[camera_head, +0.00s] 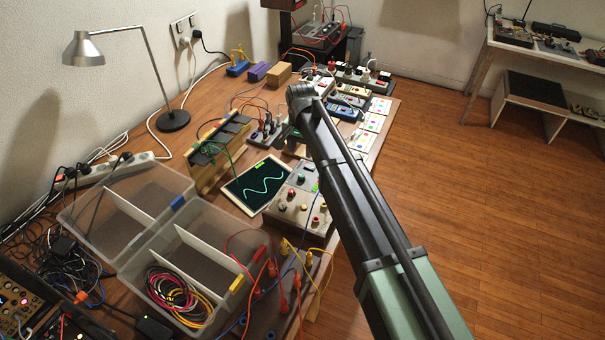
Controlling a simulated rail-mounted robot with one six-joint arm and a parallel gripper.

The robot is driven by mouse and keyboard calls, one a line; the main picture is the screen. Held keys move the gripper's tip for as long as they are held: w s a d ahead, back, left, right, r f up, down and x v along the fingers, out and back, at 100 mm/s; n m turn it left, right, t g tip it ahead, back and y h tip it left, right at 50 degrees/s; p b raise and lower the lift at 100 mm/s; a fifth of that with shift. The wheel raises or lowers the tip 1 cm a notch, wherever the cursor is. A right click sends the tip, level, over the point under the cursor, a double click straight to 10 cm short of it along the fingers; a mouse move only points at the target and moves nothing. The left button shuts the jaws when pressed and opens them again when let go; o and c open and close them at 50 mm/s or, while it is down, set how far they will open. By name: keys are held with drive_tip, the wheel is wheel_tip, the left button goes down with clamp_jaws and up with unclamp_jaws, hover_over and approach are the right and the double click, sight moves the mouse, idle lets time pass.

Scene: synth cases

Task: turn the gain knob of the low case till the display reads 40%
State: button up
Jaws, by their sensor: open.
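A low light-grey case (312,227) with several red, dark and pale knobs stands at the table's right edge, beside my arm. A small green patch at its upper end may be its display; no reading can be made out, and my arm partly covers that side. I cannot tell which knob is the gain knob. My gripper (294,141) is at the far end of my arm, beyond the case and above the table. It is open, small and partly hidden by the arm, and appears apart from the case.
A tablet with a green wave (258,187) lies left of the case. Clear divided boxes (185,262) fill the near left, with loose cables around them. A desk lamp (174,120) stands at the back left. Small instruments and cables crowd the far table. The floor at right is open.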

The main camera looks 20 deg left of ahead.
sight(302, 175)
drive_tip(key=f+b, duration=1.1)
drive_tip(key=shift+s+d, duration=0.15)
drive_tip(key=shift+s, duration=0.05)
drive_tip(key=shift+r, duration=0.15)
clamp_jaws()
